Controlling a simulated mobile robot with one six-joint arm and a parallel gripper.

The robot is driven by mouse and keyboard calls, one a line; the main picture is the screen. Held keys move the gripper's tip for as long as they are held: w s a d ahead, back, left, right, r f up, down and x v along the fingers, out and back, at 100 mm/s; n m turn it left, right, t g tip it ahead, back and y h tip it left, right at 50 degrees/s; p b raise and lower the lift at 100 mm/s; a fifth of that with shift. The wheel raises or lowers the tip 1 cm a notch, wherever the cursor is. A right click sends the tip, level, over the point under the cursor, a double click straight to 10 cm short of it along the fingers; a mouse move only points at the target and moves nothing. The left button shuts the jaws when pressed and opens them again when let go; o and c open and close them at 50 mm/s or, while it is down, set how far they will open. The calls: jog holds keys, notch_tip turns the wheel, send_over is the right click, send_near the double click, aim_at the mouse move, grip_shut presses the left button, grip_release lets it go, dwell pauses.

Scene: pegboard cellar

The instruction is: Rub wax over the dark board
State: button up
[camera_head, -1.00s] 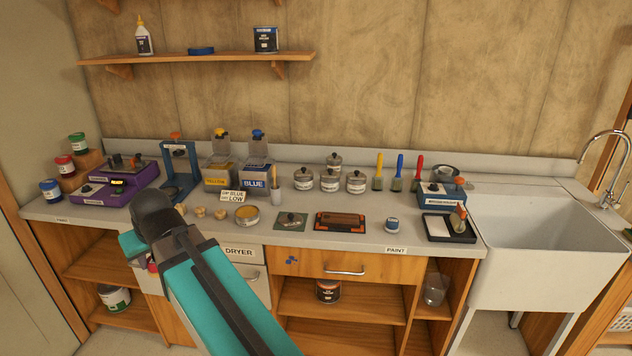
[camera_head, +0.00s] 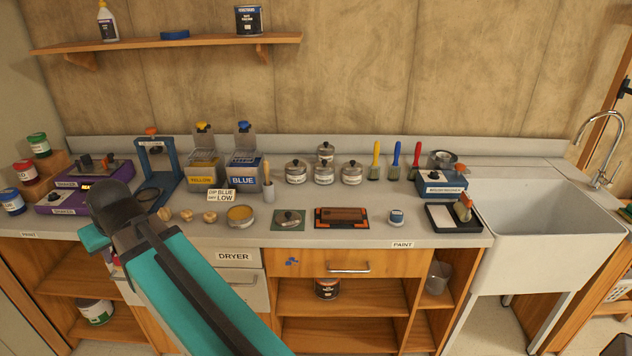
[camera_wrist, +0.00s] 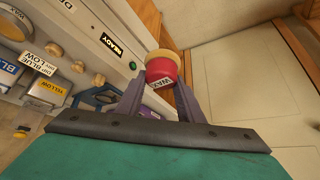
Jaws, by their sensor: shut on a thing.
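The dark board (camera_head: 341,214) is a brown slab lying on a black mat with orange corners, on the counter right of centre in the head view. The block is held in the air, away from the board. In the head view my arm hides most of the gripper, low at the left. A round tin of yellow wax (camera_head: 240,215) sits on the counter left of the board.
A small plate with a knob (camera_head: 289,219) lies between tin and board. A small blue-and-white tin (camera_head: 396,217) stands right of the board. Lidded pots (camera_head: 323,173) stand behind. A black tray (camera_head: 455,217) and sink (camera_head: 545,220) are farther right. The counter's front strip is clear.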

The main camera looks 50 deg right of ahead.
jog(key=shift+d, duration=0.2)
jog(key=d+f+m+h+p, duration=0.1)
jog(key=d+m+h+p, duration=0.15)
jog(key=d, duration=2.65)
jog(key=s+d+m, duration=0.1)
jog(key=s+d, duration=0.3)
jog(key=d, duration=0.5)
jog(key=s+d+f+m+p, duration=0.1)
jog(key=s+d, duration=0.4)
jog(key=d, duration=0.5)
jog(key=s+d+f+m, duration=0.1)
jog(key=s+d, duration=0.4)
jog(key=d, duration=0.5)
jog(key=shift+d+f+g+h, duration=0.15)
jog(key=shift+f+g+h, duration=0.05)
jog(key=shift+g+h, duration=0.2)
jog(key=shift+s+f, duration=0.1)
jog(key=shift+f, duration=0.05)
